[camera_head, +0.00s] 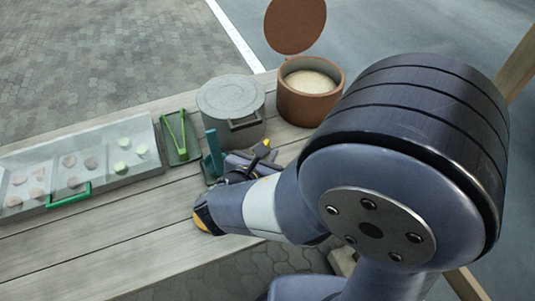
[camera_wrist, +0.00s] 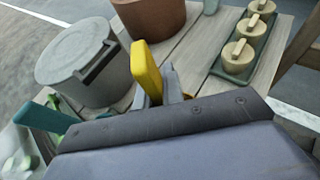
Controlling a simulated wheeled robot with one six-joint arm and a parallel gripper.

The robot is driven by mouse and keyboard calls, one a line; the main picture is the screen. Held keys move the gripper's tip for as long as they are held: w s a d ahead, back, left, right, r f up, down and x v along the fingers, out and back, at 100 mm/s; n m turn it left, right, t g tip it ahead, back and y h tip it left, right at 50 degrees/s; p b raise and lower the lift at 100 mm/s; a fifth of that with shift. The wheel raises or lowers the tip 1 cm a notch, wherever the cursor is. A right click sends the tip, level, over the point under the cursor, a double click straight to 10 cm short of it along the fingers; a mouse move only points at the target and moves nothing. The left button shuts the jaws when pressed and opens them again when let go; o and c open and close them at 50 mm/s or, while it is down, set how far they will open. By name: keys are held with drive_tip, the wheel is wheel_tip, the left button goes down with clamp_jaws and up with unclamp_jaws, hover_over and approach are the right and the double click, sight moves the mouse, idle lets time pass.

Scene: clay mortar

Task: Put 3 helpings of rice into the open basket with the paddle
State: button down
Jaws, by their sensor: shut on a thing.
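A brown tub (camera_head: 301,105) with its lid (camera_head: 295,25) raised holds pale rice (camera_head: 310,82). Its side also shows at the top of the wrist view (camera_wrist: 150,17). I cannot make out an open basket.
A lidded grey pot (camera_head: 231,108) stands close beyond my gripper. Green tongs (camera_head: 177,136) lie left of it, beside a clear-covered tray (camera_head: 88,170) of pink and green pieces. In the wrist view, several round lidded containers (camera_wrist: 240,55) sit on a green tray (camera_wrist: 217,72) at right.

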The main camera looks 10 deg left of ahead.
wheel_tip(320, 180, up, 10)
drive_tip(key=p, duration=0.8)
drive_tip(key=shift+r+p, duration=0.2)
drive_tip(key=shift+p, duration=0.1)
drive_tip(key=shift+f, duration=0.1)
drive_tip(key=shift+w, duration=0.1)
drive_tip(key=w+d+f, duration=0.2)
drive_tip(key=w+d, duration=0.6)
drive_tip(key=d, duration=0.3)
drive_tip(key=w+d+f, duration=0.2)
drive_tip(key=w+d, duration=0.6)
drive_tip(key=d, duration=0.3)
drive_tip(key=shift+w, duration=0.25)
idle(1.0)
